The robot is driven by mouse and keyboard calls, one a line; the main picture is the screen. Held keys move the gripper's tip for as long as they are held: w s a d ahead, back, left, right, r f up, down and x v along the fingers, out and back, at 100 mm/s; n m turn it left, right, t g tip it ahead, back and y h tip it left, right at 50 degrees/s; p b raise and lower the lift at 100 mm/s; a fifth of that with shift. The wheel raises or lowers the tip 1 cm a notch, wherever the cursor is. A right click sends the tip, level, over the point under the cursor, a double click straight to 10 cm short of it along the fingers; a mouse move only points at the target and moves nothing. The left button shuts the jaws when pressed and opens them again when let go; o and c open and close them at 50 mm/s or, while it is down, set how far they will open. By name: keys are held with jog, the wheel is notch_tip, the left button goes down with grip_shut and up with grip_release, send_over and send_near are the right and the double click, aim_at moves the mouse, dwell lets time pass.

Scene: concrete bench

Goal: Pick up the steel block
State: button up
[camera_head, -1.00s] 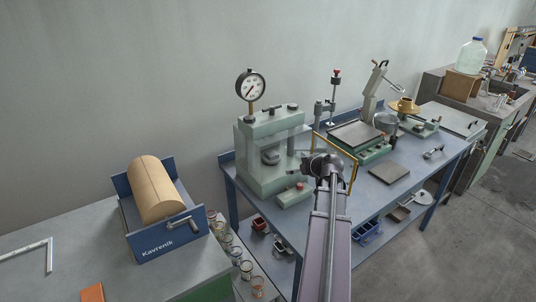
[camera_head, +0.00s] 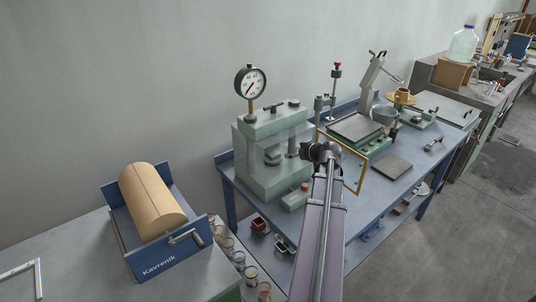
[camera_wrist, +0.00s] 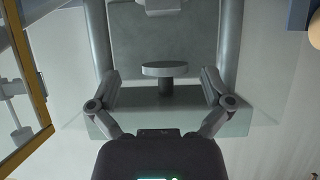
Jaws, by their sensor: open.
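The press (camera_head: 270,180) stands on the blue bench in the head view. In the wrist view, which looks upside down, a small grey block (camera_wrist: 162,7), apparently the steel block, shows at the top edge, partly cut off, between the press columns. A round ram disc (camera_wrist: 165,70) on a short stem lies between it and my gripper in the picture. My gripper (camera_wrist: 160,77) is open and empty, its fingers spread apart, facing the press opening and clear of the grey block. In the head view my wrist hides the gripper.
An amber-framed guard (camera_head: 358,180) stands open right of my wrist; its frame also shows at left in the wrist view (camera_wrist: 35,85). A flat dark plate (camera_head: 391,166) lies on the bench to the right. A blue roller device (camera_head: 160,262) stands at left.

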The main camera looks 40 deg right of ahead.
aim_at(274, 153)
jog(key=shift+w, duration=0.2)
jog(key=shift+b+x, duration=2.1)
jog(key=shift+x, duration=2.1)
jog(key=shift+f, duration=0.1)
jog(key=shift+f, duration=0.1)
jog(key=b+x, duration=0.1)
jog(key=x, duration=0.1)
jog(key=b+x, duration=0.1)
jog(key=shift+w+a+f+b, duration=0.1)
jog(key=shift+w+f+b, duration=0.15)
jog(key=shift+f, duration=0.2)
jog(key=shift+w+f, duration=0.25)
jog(key=shift+w, duration=0.3)
jog(key=c, duration=1.3)
